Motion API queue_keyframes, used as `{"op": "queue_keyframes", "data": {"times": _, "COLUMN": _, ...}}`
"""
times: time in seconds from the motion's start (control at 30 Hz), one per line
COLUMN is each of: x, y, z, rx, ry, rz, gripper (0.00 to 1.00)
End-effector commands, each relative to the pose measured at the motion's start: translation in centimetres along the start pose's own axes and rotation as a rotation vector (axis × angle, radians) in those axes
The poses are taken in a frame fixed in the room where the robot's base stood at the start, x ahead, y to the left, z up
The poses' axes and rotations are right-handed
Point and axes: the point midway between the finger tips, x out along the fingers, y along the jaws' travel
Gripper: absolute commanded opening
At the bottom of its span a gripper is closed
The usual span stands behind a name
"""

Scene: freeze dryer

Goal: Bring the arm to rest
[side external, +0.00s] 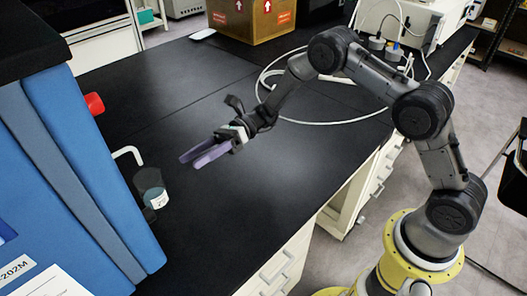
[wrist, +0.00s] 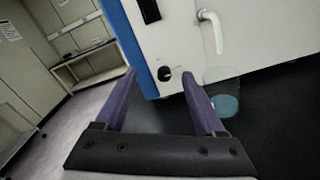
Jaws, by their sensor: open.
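My gripper (side external: 193,158) is held over the black bench top (side external: 230,180) in the side external view, with its purple fingers pointing left toward the blue machine. In the wrist view my gripper (wrist: 158,75) is open, its two fingers apart with nothing between them. My arm reaches in from the right and is bent at the elbow. The freeze dryer (side external: 75,160) stands at the left with a blue casing; its light front panel shows in the wrist view (wrist: 250,35). A flask (side external: 150,187) stands apart from the gripper, at the machine's white bent tube (side external: 128,152).
A red knob (side external: 94,103) sticks out of the machine's side. A cardboard box (side external: 252,18) stands at the back of the bench. A white hose (side external: 320,122) loops on the bench behind my arm. The bench middle is clear.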

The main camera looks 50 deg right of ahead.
Motion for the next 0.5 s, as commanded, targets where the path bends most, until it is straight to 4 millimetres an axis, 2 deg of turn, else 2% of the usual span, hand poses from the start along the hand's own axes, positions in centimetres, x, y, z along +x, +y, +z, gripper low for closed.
{"op": "queue_keyframes", "data": {"times": 0.03, "x": 0.0, "y": 1.6, "z": 2.9, "rx": -0.062, "ry": 0.010, "rz": 0.007, "gripper": 0.72}}
{"op": "queue_keyframes", "data": {"times": 0.1, "x": 0.0, "y": 4.1, "z": 5.9, "rx": -0.136, "ry": 0.046, "rz": 0.020, "gripper": 0.72}}
{"op": "queue_keyframes", "data": {"times": 0.2, "x": -0.2, "y": 8.2, "z": 8.8, "rx": -0.248, "ry": 0.125, "rz": 0.036, "gripper": 0.72}}
{"op": "queue_keyframes", "data": {"times": 0.33, "x": -0.8, "y": 13.6, "z": 10.8, "rx": -0.416, "ry": 0.257, "rz": 0.047, "gripper": 0.72}}
{"op": "queue_keyframes", "data": {"times": 0.5, "x": -2.3, "y": 20.5, "z": 11.0, "rx": -0.663, "ry": 0.463, "rz": 0.055, "gripper": 0.72}}
